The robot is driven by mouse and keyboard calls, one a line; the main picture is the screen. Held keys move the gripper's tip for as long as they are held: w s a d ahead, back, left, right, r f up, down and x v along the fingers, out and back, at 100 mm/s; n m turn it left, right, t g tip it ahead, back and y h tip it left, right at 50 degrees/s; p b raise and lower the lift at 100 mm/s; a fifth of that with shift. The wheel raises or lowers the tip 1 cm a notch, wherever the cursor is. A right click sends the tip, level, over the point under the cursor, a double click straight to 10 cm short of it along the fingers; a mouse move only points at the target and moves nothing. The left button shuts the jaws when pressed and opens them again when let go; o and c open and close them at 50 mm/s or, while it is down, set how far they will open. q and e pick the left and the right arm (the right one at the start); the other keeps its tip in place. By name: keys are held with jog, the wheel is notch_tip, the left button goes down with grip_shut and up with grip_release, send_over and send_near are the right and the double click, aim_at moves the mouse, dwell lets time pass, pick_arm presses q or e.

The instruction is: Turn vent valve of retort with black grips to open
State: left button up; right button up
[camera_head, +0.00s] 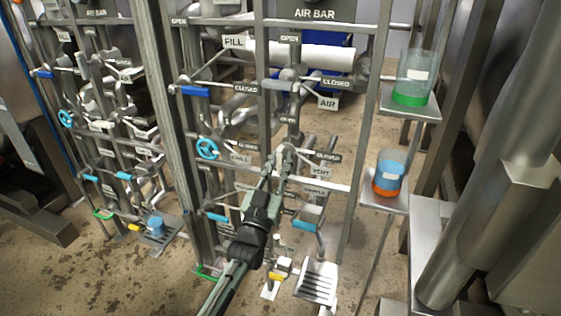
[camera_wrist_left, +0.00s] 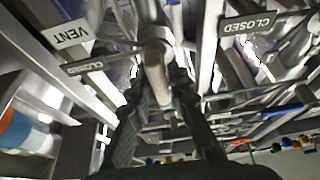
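The vent valve is by the VENT label (camera_head: 318,170) and a CLOSED label (camera_head: 327,155) on the right-hand pipe rack. My left gripper (camera_head: 274,173) reaches up from below to this valve and partly hides it. In the left wrist view, a pale grey valve lever (camera_wrist_left: 158,78) lies between the two dark fingers of the left gripper (camera_wrist_left: 158,88). The fingers stand apart with gaps visible beside the lever, so the gripper looks open around it. VENT (camera_wrist_left: 68,35) and CLOSED (camera_wrist_left: 85,65) labels show to its left. I see no clear black grip. My right gripper is not in view.
A blue handwheel (camera_head: 207,148) and blue-gripped levers surround the valve. Beakers with green liquid (camera_head: 409,97) and orange-and-blue contents (camera_head: 389,180) stand on shelves at right. A second pipe rack (camera_head: 97,124) stands at left. A drain grate (camera_head: 317,284) lies below.

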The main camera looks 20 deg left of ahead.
pick_arm(q)
jog(key=shift+o, duration=1.1)
jog(key=v, duration=1.2)
jog(key=shift+f, duration=0.1)
